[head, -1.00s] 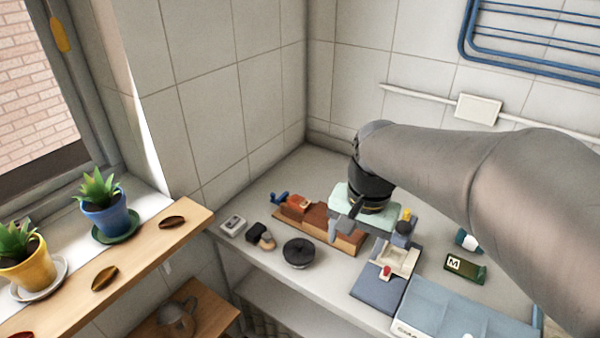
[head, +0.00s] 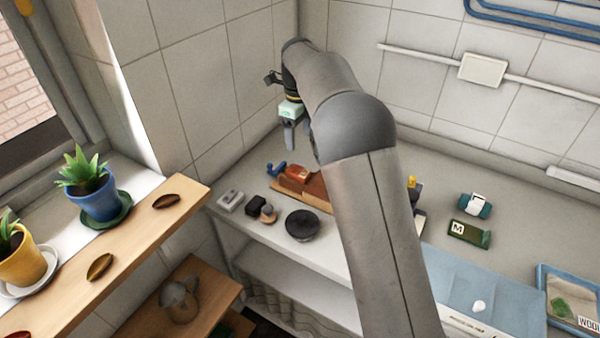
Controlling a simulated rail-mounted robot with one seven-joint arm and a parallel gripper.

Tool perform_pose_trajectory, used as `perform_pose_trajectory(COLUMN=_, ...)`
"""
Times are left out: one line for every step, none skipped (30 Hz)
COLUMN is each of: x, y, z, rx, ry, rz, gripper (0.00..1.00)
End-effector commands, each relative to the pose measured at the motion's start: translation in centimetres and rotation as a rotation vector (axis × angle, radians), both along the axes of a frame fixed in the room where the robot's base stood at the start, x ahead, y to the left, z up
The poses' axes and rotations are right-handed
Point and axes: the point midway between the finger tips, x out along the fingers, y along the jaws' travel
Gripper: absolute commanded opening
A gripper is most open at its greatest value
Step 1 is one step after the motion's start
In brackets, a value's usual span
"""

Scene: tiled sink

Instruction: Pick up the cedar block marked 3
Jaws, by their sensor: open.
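I cannot make out a cedar block marked 3 in the head view. My gripper (head: 283,110) is open and raised in front of the tiled corner, above the back left of the counter. A small pale green patch shows at its hand; I cannot tell whether it is part of the gripper. Reddish-brown wooden pieces (head: 306,187) lie on the counter below the gripper, apart from it. My arm hides their right end and the middle of the counter.
A black round object (head: 302,225), a small pale box (head: 230,202) and a dark item (head: 256,206) stand near the counter's left edge. Potted plants (head: 97,195) line the shelf.

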Motion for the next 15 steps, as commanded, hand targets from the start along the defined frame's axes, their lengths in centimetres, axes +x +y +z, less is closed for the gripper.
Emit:
perform_pose_trajectory(x=-0.1, y=0.0, z=-1.0, rx=-0.002, ry=0.005, rz=0.001, gripper=0.65)
perform_pose_trajectory(x=-0.1, y=0.0, z=-1.7, rx=-0.001, ry=0.004, rz=0.001, gripper=0.65)
perform_pose_trajectory(x=-0.1, y=0.0, z=-2.6, rx=-0.001, ry=0.005, rz=0.001, gripper=0.65)
perform_pose_trajectory(x=-0.1, y=0.0, z=-3.2, rx=-0.001, ry=0.005, rz=0.001, gripper=0.65)
perform_pose_trajectory(x=-0.1, y=0.0, z=-3.8, rx=0.0, ry=0.004, rz=0.002, gripper=0.65)
perform_pose_trajectory(x=-0.1, y=0.0, z=-4.5, rx=0.0, ry=0.004, rz=0.002, gripper=0.65)
perform_pose_trajectory(x=0.0, y=0.0, z=-5.0, rx=0.0, ry=0.002, rz=0.002, gripper=0.65)
perform_pose_trajectory(x=0.0, y=0.0, z=-5.4, rx=-0.001, ry=0.003, rz=0.001, gripper=0.65)
perform_pose_trajectory(x=0.0, y=0.0, z=-5.9, rx=0.0, ry=0.002, rz=0.001, gripper=0.65)
perform_pose_trajectory(x=0.0, y=0.0, z=-6.2, rx=0.0, ry=0.001, rz=0.001, gripper=0.65)
perform_pose_trajectory(x=0.0, y=-0.1, z=-6.5, rx=0.0, ry=0.001, rz=0.001, gripper=0.65)
perform_pose_trajectory(x=0.0, y=0.0, z=-6.7, rx=0.0, ry=0.0, rz=0.002, gripper=0.65)
perform_pose_trajectory(x=0.0, y=0.0, z=-6.9, rx=0.0, ry=-0.001, rz=0.002, gripper=0.65)
perform_pose_trajectory(x=0.0, y=0.0, z=-7.0, rx=0.0, ry=-0.001, rz=0.002, gripper=0.65)
perform_pose_trajectory(x=0.0, y=0.0, z=-7.2, rx=0.0, ry=0.0, rz=0.002, gripper=0.65)
